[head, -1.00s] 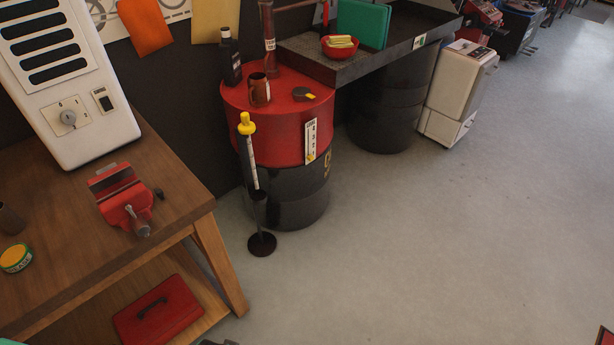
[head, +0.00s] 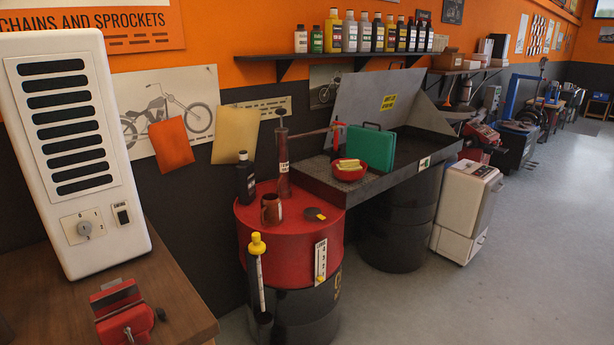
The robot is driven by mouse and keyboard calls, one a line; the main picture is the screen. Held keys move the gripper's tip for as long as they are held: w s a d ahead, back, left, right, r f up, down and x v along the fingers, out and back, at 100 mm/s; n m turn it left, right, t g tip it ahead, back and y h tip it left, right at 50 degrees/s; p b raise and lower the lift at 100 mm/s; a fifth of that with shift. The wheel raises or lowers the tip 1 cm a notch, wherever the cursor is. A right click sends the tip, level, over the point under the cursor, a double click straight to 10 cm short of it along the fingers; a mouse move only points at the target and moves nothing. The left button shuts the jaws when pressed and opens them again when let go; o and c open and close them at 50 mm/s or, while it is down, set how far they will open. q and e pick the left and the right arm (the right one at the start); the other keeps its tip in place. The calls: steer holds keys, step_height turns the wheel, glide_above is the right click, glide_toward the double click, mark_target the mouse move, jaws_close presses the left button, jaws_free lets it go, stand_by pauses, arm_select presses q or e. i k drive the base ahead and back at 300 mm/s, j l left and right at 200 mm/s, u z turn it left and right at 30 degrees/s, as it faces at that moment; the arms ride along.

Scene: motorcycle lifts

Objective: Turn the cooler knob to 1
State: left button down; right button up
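The cooler (head: 72,150) is a tall white unit with dark louvres, standing on the wooden bench at the left of the head view. Its round grey knob (head: 85,229) sits on a cream plate at the lower front. Small marks, including what looks like 0 and 1, show above the knob; the knob's exact setting is too small to tell. A dark switch (head: 122,213) is to the right of the plate. Neither of my grippers shows in the head view.
The wooden bench (head: 176,290) carries a red vise (head: 122,315) just in front of the cooler. A red and black drum (head: 290,235) with a bottle and mug stands to the right. The grey floor (head: 520,285) at the right is open.

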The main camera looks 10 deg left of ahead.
mark_target(84, 228)
steer(key=u, duration=1.55)
steer(key=i+j, duration=0.15)
steer(key=j, duration=0.25)
